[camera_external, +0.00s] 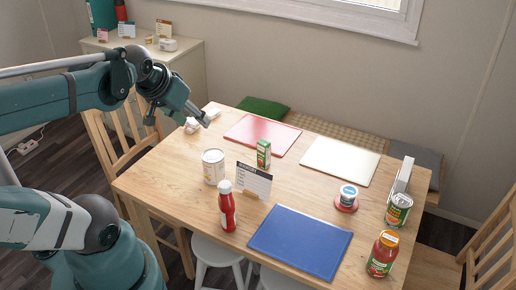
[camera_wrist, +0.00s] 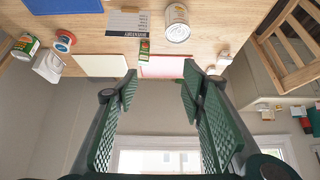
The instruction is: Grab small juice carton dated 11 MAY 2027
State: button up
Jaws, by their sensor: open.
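A small green and white juice carton (camera_external: 263,154) stands upright near the middle of the wooden table, behind a small sign. Its printed date is too small to read. In the wrist view the carton (camera_wrist: 144,47) appears upside down, beyond my fingers and near the red mat. My gripper (camera_external: 206,121) is over the table's far left corner, left of the carton and well apart from it. In the wrist view my gripper (camera_wrist: 158,83) has its two green fingers spread wide with nothing between them.
Near the carton are a white can (camera_external: 213,167), a red bottle (camera_external: 227,207) and the inventory sign (camera_external: 253,181). Red (camera_external: 262,135), white (camera_external: 340,160) and blue (camera_external: 300,241) mats lie flat. A tub (camera_external: 347,196), green can (camera_external: 398,210) and red jar (camera_external: 382,255) stand right.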

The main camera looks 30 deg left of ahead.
dwell(0.4)
jog(key=n+g+h, duration=0.1)
jog(key=n+g, duration=0.5)
jog(key=n, duration=0.6)
send_over(264, 142)
jog(key=s+a, duration=0.2)
jog(key=s, duration=0.3)
notch_tip(264, 142, down, 14)
jog(key=w+f+n, duration=0.1)
jog(key=f, duration=0.2)
jog(key=w+d+f+n, duration=0.1)
jog(key=w+f, duration=0.1)
jog(key=f, duration=0.1)
jog(key=w+f+n+g+b, duration=0.1)
jog(key=f, duration=0.2)
jog(key=shift+w+d+f, duration=0.3)
jog(key=shift+w, duration=0.1)
jog(key=shift+w+d+f+n, duration=0.1)
jog(key=shift+f+n, duration=0.1)
jog(key=shift+f, duration=0.2)
jog(key=shift+w+d+f+n, duration=0.1)
jog(key=shift+f+n, duration=0.1)
jog(key=shift+f, duration=0.15)
jog(key=shift+f, duration=0.1)
